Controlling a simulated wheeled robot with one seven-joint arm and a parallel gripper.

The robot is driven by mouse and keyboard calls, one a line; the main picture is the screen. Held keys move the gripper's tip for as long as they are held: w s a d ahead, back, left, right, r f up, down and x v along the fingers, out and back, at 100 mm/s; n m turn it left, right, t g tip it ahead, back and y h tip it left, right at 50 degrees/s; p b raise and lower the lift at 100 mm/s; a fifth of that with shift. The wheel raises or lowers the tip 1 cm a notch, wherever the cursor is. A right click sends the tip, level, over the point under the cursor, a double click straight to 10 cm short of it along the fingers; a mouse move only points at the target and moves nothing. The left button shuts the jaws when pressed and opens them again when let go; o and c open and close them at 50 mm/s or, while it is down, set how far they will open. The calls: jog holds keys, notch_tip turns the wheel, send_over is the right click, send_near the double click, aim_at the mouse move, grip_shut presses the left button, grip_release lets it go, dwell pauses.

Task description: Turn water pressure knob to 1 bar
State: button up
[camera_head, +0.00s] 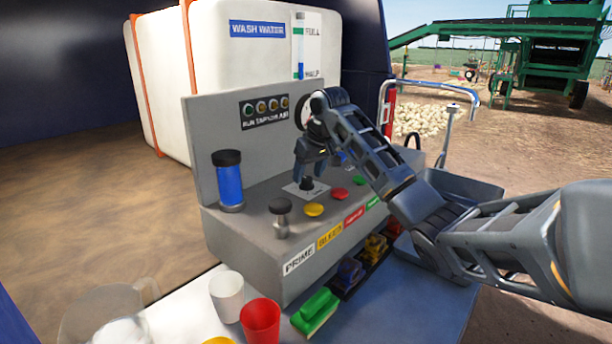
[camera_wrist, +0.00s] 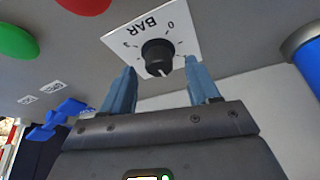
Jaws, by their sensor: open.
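The water pressure knob is a small black dial (camera_wrist: 157,55) on a white plate marked BAR (camera_wrist: 143,30), with a white pointer line on it. It also shows in the head view as a black knob (camera_head: 307,184) on top of the grey console. My gripper (camera_wrist: 160,82) is open, with one blue finger to each side of the knob in the wrist view. In the head view my gripper (camera_head: 312,165) points down just above the knob. I cannot tell whether the fingers touch it. Most of the dial scale is too small to read.
A blue cylinder (camera_head: 229,182) and a metal plunger knob (camera_head: 280,215) stand left of the dial. Yellow (camera_head: 314,209), red (camera_head: 339,193) and green (camera_head: 359,180) buttons lie nearby.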

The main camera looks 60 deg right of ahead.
jog(key=shift+x, duration=1.15)
jog(key=c, duration=1)
